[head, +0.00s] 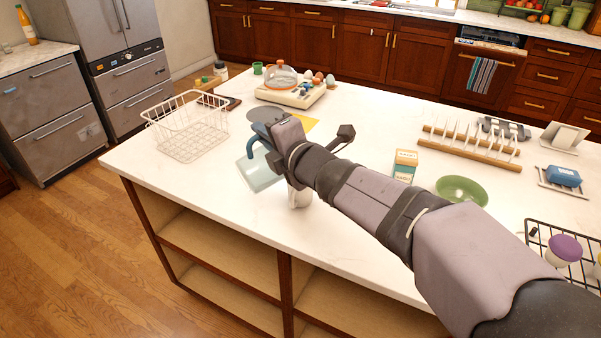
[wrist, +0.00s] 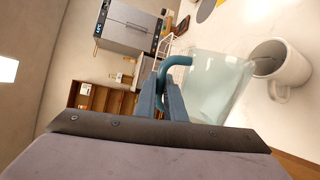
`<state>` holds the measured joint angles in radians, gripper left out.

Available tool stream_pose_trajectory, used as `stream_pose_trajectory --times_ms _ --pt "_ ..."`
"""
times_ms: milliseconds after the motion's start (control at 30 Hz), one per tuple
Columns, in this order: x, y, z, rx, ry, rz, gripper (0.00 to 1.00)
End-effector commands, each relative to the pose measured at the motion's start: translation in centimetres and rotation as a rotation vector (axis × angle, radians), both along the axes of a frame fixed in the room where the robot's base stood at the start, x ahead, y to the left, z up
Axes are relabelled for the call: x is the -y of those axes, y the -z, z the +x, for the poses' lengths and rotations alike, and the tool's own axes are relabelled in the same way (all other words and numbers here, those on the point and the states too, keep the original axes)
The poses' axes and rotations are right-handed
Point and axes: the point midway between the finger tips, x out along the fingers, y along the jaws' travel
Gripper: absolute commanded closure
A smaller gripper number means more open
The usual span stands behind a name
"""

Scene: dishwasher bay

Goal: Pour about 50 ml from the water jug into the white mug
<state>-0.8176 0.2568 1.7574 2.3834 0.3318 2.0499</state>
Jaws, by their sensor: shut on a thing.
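The water jug (head: 260,173) is pale and see-through with a teal handle, and it hangs tilted above the island top. My gripper (head: 266,133) is shut on the jug's handle; the wrist view shows the fingers (wrist: 166,98) around the teal handle and the clear jug body (wrist: 218,88) beyond them. The white mug (head: 299,198) stands upright on the counter just right of the jug, partly hidden by my arm. In the wrist view the mug (wrist: 289,68) has its mouth close to the jug's edge. I cannot tell whether water is flowing or how much is in the mug.
A white wire basket (head: 188,130) stands to the left. A glass-domed tray (head: 290,92) is behind, near a grey disc and yellow sheet. A small box (head: 405,165), green bowl (head: 461,190) and wooden rack (head: 470,146) are to the right. The front left counter is clear.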

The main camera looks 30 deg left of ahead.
Motion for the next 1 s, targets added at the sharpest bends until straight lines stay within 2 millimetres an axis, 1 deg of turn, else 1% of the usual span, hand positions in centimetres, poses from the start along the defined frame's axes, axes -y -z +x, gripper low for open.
stream_pose_trajectory --times_ms 1000 --pt "0.33 -0.47 0.66 -0.038 -0.001 0.021 1.0"
